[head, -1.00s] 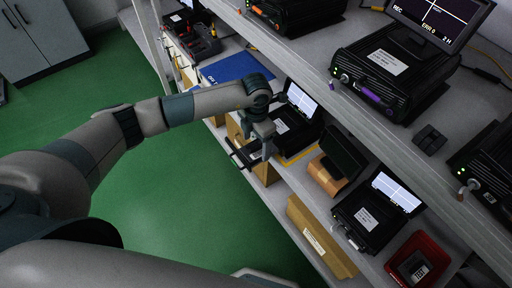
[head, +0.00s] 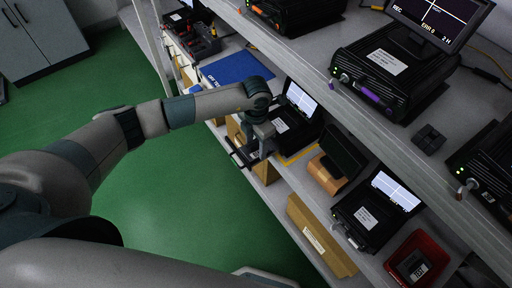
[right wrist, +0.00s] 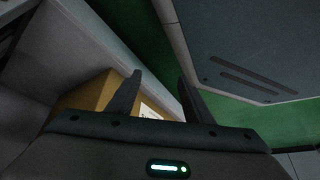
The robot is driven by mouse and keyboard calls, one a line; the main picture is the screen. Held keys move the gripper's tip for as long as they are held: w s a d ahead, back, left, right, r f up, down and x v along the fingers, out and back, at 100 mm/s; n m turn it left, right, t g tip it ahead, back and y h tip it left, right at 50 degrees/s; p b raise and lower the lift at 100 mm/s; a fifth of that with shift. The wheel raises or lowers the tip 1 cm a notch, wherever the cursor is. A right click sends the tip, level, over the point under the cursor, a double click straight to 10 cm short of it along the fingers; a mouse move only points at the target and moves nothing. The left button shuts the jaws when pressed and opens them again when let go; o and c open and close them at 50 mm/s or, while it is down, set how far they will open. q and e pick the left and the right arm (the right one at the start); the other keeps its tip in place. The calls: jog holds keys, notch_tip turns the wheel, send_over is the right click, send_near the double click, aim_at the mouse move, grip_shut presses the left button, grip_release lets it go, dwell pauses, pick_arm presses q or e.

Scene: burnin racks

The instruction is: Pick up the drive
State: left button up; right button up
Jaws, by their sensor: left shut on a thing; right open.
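My left gripper (head: 258,148) is at the front of a black recorder (head: 296,122) with a lit screen on the lower shelf. It is shut on a dark flat piece that looks like the drive (head: 238,158), at the shelf's front edge. The fingers and arm hide part of it, and I cannot tell whether it is clear of the recorder. My right gripper (right wrist: 158,95) is open and empty in the right wrist view, with a brown box behind its fingers.
Another recorder (head: 368,215), a red bin (head: 444,256) and a long brown box (head: 318,238) are along the lower shelf. A blue mat (head: 236,68) lies farther back. The upper shelf holds a large recorder (head: 395,72) with a purple-handled drive. The green floor (head: 190,215) is clear.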

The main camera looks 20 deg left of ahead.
aim_at(256, 146)
pick_arm(q)
jog(key=shift+r, duration=0.2)
jog(key=shift+r, duration=0.2)
jog(key=shift+r+b, duration=0.3)
jog(key=shift+b, duration=0.05)
notch_tip(256, 146, up, 2)
jog(key=shift+r+b, duration=0.1)
jog(key=shift+b, duration=0.35)
jog(key=s+a, duration=0.2)
jog(key=s+a+b, duration=0.1)
jog(key=s, duration=0.1)
jog(key=shift+s+a+f, duration=0.2)
jog(key=shift+s+a, duration=0.15)
jog(key=shift+a, duration=0.05)
jog(key=s+a+b, duration=0.2)
jog(key=s+a, duration=0.5)
jog(key=s, duration=0.2)
jog(key=shift+s+a+r+b, duration=0.15)
jog(key=shift+s+r+b, duration=0.1)
jog(key=shift+b, duration=0.1)
pick_arm(e)
jog(key=w, duration=0.6)
jog(key=shift+a+r+t, duration=0.3)
jog(key=shift+a+r, duration=0.1)
pick_arm(q)
jog(key=shift+f, duration=0.1)
pick_arm(e)
jog(key=shift+w, duration=0.1)
